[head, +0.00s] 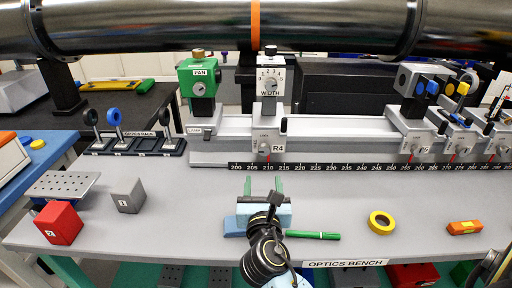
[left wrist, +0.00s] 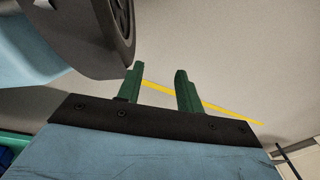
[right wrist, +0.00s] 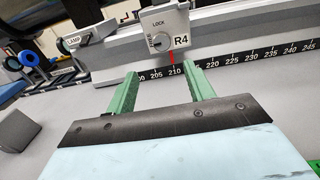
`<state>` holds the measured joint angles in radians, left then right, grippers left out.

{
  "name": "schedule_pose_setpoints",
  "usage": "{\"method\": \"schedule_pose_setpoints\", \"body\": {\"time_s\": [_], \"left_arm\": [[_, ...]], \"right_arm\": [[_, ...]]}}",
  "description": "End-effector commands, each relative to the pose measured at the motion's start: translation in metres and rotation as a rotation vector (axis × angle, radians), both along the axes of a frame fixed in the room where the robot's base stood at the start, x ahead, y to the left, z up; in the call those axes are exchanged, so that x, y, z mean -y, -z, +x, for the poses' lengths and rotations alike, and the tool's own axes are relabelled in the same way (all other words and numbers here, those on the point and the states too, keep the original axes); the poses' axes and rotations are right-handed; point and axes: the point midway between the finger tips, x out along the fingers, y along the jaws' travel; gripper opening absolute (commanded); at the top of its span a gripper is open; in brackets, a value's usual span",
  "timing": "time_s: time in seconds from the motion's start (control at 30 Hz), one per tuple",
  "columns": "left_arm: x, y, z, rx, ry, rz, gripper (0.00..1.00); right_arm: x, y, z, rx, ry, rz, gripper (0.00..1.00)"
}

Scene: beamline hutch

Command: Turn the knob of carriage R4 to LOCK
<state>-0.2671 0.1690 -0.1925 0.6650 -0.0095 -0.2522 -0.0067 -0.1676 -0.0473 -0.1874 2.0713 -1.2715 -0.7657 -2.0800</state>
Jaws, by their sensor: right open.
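Carriage R4 (head: 268,130) stands on the rail at the back of the bench and carries a white WIDTH dial unit (head: 270,80). Its small grey round knob (right wrist: 161,41) is on the front plate, with LOCK printed above and FREE at its left. The knob also shows small in the head view (head: 264,149). Its pointer is too small to read surely. My right gripper (head: 264,185) is open and empty, in front of and below the knob, apart from it. My left gripper (left wrist: 160,85) is open and empty above the floor.
A large horizontal beam pipe (head: 160,28) crosses above the rail. A green PAN unit (head: 199,80) stands left of R4; other carriages are farther right. A green marker (head: 312,235), yellow tape roll (head: 381,222), grey cube (head: 128,196) and red cube (head: 59,223) lie on the bench.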

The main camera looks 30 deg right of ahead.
Motion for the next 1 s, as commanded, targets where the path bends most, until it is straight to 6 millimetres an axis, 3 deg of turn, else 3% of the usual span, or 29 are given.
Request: {"method": "schedule_pose_setpoints", "body": {"time_s": [0.17,0.3,0.6,1.0], "left_arm": [[-0.001,0.005,-0.031,-0.054,-0.004,0.005,0.36],[0.001,0.002,-0.01,-0.032,-0.008,0.004,0.36],[0.005,-0.003,0.016,-0.015,-0.018,0.003,0.36],[0.007,-0.006,0.024,-0.011,-0.022,0.003,0.36]], "right_arm": [[0.016,-0.001,0.025,0.004,0.001,-0.001,0.53],[0.032,0.0,0.052,0.004,0.001,0.0,0.53],[0.059,0.001,0.096,0.001,0.001,0.0,0.53],[0.067,0.0,0.108,0.001,0.0,0.002,0.53]]}}
